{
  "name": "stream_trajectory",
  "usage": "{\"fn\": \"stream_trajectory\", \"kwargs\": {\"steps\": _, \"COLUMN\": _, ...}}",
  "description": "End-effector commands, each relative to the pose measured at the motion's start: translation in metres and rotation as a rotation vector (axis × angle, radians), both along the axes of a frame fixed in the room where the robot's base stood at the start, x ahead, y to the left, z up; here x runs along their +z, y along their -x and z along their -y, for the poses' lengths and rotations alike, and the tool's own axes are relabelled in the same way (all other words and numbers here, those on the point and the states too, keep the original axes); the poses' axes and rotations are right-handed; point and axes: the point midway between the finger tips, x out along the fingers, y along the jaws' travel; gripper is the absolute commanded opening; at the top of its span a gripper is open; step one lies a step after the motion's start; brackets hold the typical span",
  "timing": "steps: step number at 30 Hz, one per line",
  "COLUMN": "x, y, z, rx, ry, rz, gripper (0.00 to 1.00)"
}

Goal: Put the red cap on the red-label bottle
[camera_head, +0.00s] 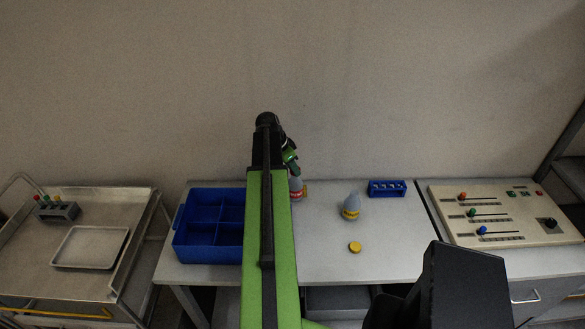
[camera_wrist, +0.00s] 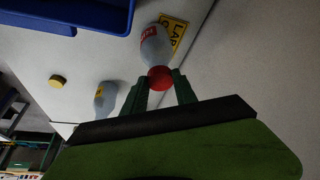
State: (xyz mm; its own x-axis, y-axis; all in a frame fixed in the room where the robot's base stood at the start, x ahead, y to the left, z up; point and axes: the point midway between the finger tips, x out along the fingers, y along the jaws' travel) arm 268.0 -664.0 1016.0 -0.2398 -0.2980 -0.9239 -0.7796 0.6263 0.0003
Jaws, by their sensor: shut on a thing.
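My gripper (camera_wrist: 161,82) is shut on the red cap (camera_wrist: 160,76), which sits between its two green fingers in the wrist view. The red-label bottle (camera_wrist: 155,50) stands on the table, its neck end right at the cap in that view. The cap overlaps the bottle's top, but I cannot tell whether it is seated or just above. In the head view my gripper (camera_head: 290,160) is over the red-label bottle (camera_head: 296,189), which my arm partly hides. The cap cannot be made out there.
A yellow-label bottle (camera_head: 351,208) and a loose yellow cap (camera_head: 355,247) are to the right. A blue divided bin (camera_head: 205,256) is left of my arm, a blue rack (camera_head: 387,189) behind right. A control panel (camera_head: 505,218) stands far right, a cart (camera_head: 35,268) far left.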

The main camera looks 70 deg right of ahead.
Motion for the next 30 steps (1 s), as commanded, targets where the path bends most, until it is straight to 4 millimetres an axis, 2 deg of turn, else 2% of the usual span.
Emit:
{"fn": "stream_trajectory", "kwargs": {"steps": 2, "x": 0.0000, "y": 0.0001, "z": 0.0000, "rx": 0.000, "ry": 0.000, "rz": 0.000, "gripper": 0.00}}
{"fn": "stream_trajectory", "kwargs": {"steps": 3, "x": 0.0001, "y": 0.0002, "z": 0.0001, "rx": 0.000, "ry": 0.000, "rz": 0.000, "gripper": 0.35}}
{"fn": "stream_trajectory", "kwargs": {"steps": 9, "x": 0.0000, "y": 0.0003, "z": 0.0002, "rx": 0.000, "ry": 0.000, "rz": 0.000, "gripper": 0.59}}
{"fn": "stream_trajectory", "kwargs": {"steps": 15, "x": 0.0000, "y": 0.0004, "z": 0.0001, "rx": 0.000, "ry": 0.000, "rz": 0.000, "gripper": 0.59}}
{"fn": "stream_trajectory", "kwargs": {"steps": 21, "x": 0.0000, "y": 0.0004, "z": 0.0002, "rx": -0.001, "ry": 0.000, "rz": 0.000, "gripper": 0.81}}
{"fn": "stream_trajectory", "kwargs": {"steps": 30, "x": 0.0013, "y": 0.0005, "z": 0.0003, "rx": -0.001, "ry": 0.000, "rz": 0.000, "gripper": 0.81}}
